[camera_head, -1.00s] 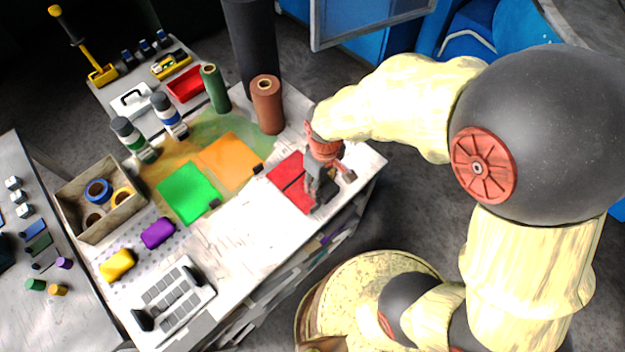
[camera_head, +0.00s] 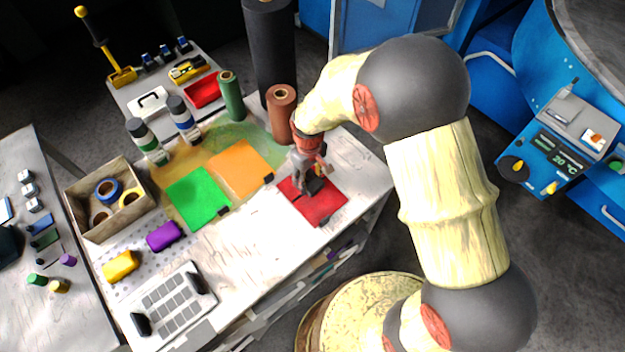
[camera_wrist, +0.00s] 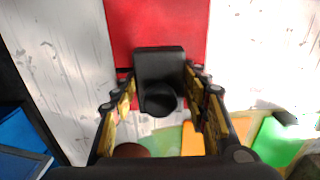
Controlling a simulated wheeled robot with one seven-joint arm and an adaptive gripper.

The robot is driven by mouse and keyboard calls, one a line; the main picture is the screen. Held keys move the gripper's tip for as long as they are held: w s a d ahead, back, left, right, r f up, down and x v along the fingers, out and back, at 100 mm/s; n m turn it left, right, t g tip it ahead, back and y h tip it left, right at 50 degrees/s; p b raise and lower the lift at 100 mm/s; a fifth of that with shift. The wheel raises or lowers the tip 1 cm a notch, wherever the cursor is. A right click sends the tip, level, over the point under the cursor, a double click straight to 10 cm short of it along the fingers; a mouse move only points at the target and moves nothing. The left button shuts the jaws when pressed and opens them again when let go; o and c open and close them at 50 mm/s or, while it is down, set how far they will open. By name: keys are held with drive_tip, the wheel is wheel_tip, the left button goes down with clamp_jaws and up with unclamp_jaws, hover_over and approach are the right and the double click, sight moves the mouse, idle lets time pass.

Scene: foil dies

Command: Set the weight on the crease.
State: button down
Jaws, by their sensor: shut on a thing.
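The weight is a black block with a round knob (camera_wrist: 160,62), seen between the two fingers in the wrist view. My gripper (camera_wrist: 162,95) is shut on it at the knob end. In the head view my gripper (camera_head: 305,182) is over the middle of the red sheet (camera_head: 323,208), with the dark weight (camera_head: 314,187) under it. The red sheet also shows beyond the weight in the wrist view (camera_wrist: 155,22). A thin dark crease line (camera_head: 298,197) shows beside the gripper; the rest is hidden. I cannot tell whether the weight touches the sheet.
A green sheet (camera_head: 195,198) and an orange sheet (camera_head: 240,168) lie to the left. A brown roll (camera_head: 281,115) and a green roll (camera_head: 231,98) stand behind. A box of tape rolls (camera_head: 80,225) is at the left. The table's front right (camera_head: 362,185) is clear.

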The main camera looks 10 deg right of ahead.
sight(309, 184)
drive_tip(key=shift+w+a+f+b, duration=0.1)
drive_tip(key=shift+w+f+b, duration=0.05)
drive_tip(key=shift+f, duration=0.7)
drive_tip(key=shift+w+a+f+b, duration=0.1)
drive_tip(key=shift+w+f+b, duration=0.05)
drive_tip(key=shift+f, duration=0.7)
drive_tip(key=shift+d+f, duration=0.1)
drive_tip(key=c, duration=1)
unclamp_jaws()
drive_tip(key=shift+s+f, duration=0.1)
drive_tip(key=shift+f, duration=0.05)
